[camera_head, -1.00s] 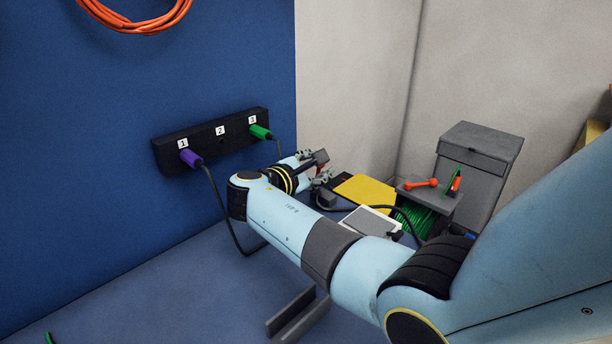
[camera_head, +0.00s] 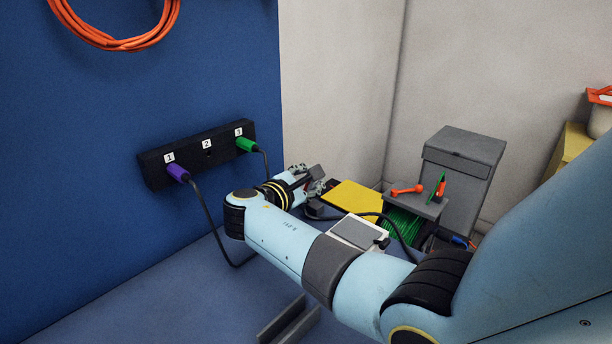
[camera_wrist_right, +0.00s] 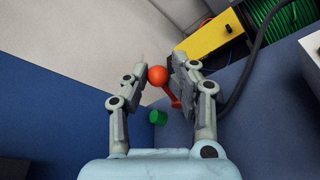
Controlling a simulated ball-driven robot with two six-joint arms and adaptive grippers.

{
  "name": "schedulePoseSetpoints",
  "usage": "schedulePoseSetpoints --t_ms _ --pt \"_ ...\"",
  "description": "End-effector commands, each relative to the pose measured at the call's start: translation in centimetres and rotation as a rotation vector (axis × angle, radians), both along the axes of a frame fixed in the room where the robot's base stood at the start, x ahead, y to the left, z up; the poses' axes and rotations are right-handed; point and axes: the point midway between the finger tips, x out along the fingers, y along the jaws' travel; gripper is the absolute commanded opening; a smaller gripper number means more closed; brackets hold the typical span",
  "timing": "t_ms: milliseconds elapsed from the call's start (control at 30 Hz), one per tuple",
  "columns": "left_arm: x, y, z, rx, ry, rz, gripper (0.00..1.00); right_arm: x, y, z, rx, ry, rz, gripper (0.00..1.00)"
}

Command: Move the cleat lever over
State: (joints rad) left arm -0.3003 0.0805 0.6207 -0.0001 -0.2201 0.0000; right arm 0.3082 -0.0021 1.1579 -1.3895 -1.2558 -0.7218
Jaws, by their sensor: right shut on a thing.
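A red lever with an orange-red ball knob (camera_wrist_right: 157,76) shows in the right wrist view. My right gripper (camera_wrist_right: 167,82) is shut on this knob, with one finger on each side. The red shaft (camera_wrist_right: 173,97) slants down to the right from the knob. A short green cylinder (camera_wrist_right: 158,117) shows below, between the fingers. In the head view my right gripper (camera_head: 310,180) is beside the blue wall's right end, and the red lever cannot be made out there. My left gripper is not in view.
A black socket strip (camera_head: 200,153) with purple and green plugs is on the blue wall. A yellow panel (camera_head: 355,197), a green cable reel (camera_head: 404,224) and a grey bin (camera_head: 463,165) stand right of my gripper. A black cable runs close by.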

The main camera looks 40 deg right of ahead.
Motion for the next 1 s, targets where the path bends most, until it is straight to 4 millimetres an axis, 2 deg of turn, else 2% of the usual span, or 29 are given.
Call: schedulePoseSetpoints --t_ms 267,533,1000 --pt "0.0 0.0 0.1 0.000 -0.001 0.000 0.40 -0.5 -0.2 -0.4 -0.001 0.007 -0.003 0.07" --pt "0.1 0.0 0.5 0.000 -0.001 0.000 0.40 -1.8 -0.2 -1.3 0.002 0.010 -0.002 0.02" --pt "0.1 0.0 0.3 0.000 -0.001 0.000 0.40 -2.2 -0.1 -1.8 0.003 0.009 -0.003 0.02"
